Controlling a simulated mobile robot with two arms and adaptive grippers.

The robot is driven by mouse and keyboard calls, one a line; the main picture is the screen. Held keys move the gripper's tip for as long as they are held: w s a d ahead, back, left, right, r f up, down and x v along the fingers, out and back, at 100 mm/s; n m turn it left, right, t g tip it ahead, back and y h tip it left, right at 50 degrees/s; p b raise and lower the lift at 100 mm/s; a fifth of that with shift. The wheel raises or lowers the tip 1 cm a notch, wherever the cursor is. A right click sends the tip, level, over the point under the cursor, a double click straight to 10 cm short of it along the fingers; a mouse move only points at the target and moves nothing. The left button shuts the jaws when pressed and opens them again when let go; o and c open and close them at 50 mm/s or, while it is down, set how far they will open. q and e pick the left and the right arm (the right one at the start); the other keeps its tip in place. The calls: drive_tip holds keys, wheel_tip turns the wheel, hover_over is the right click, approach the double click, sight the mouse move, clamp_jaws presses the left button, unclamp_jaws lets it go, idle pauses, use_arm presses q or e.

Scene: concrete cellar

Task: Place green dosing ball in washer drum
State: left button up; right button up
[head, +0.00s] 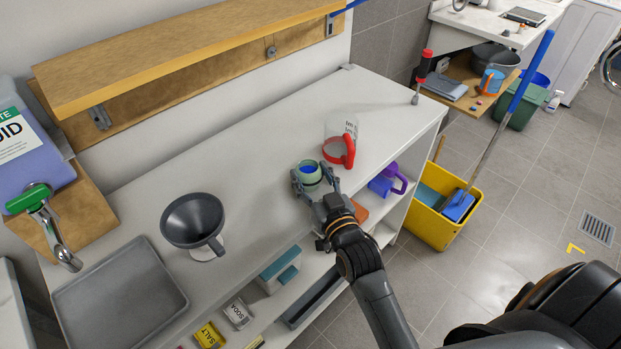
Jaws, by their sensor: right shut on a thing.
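The green dosing ball (308,166) is a small pale green cup with blue inside, at the white counter's (245,165) front part. My right gripper (315,181) is shut on it, with fingers on both sides. I cannot tell whether the ball touches the counter. A white appliance (583,62) at the upper right, with part of a round ring at the picture's edge, looks like the washer. Its drum is not visible. My left gripper is not in view.
A clear measuring jug with a red handle (349,153) stands close behind the ball. A grey funnel (193,220) and grey tray (120,300) are to the left. A yellow bucket (437,232) with a mop stands right of the counter. Tiled floor (480,265) lies open beyond it.

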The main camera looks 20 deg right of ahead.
drive_tip(key=shift+s+r, duration=0.1)
drive_tip(key=shift+s+a, duration=0.1)
drive_tip(key=o, duration=1.3)
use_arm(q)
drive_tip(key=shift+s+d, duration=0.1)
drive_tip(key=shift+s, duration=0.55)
